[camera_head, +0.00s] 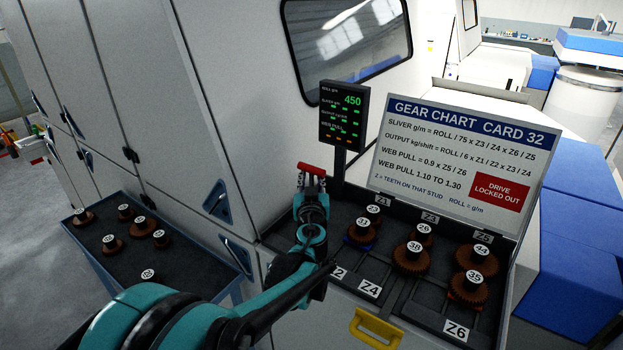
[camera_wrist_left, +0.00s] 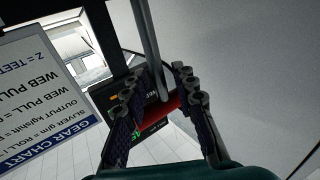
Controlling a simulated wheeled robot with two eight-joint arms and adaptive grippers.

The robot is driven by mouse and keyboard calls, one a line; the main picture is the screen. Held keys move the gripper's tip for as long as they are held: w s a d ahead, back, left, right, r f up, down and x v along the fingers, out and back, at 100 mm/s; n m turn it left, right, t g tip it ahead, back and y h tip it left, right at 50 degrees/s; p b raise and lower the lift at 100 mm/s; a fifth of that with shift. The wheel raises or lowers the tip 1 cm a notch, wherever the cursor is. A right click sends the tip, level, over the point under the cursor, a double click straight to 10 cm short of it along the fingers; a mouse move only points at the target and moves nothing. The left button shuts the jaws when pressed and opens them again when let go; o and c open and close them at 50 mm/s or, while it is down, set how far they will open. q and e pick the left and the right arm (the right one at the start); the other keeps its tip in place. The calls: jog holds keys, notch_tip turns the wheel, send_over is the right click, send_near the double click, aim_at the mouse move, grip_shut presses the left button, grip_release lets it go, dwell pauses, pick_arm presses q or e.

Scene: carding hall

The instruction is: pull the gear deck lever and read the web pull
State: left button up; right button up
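The gear deck lever has a red crossbar handle (camera_head: 312,169), just left of the display post. In the left wrist view the red handle (camera_wrist_left: 172,105) and its grey stem lie between my left fingers. My left gripper (camera_head: 312,188) is at the lever, fingers apart; it also shows in the left wrist view (camera_wrist_left: 156,82). I cannot tell whether the fingers touch the handle. The display (camera_head: 343,115) reads 450 beside ROLL g/m; the web pull line at its bottom is too small to read. Brown gears, including 31 (camera_head: 361,232) and 38 (camera_head: 411,258), sit on the gear deck (camera_head: 402,296). My right gripper is out of view.
The gear chart card (camera_head: 462,160) stands behind the deck, with a red "DRIVE LOCKED OUT" label. A tray (camera_head: 187,267) with several gears is at lower left. A yellow handle (camera_head: 375,327) is on the deck front. Grey machine panels (camera_head: 240,110) rise behind.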

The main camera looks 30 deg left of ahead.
pick_arm(q)
grip_shut()
jog(key=shift+s, duration=0.25)
jog(key=s+f+b, duration=0.1)
jog(key=s+f, duration=0.3)
jog(key=s, duration=0.5)
jog(key=shift+s+a+f, duration=0.2)
jog(key=shift+s+a, duration=0.2)
dwell(0.4)
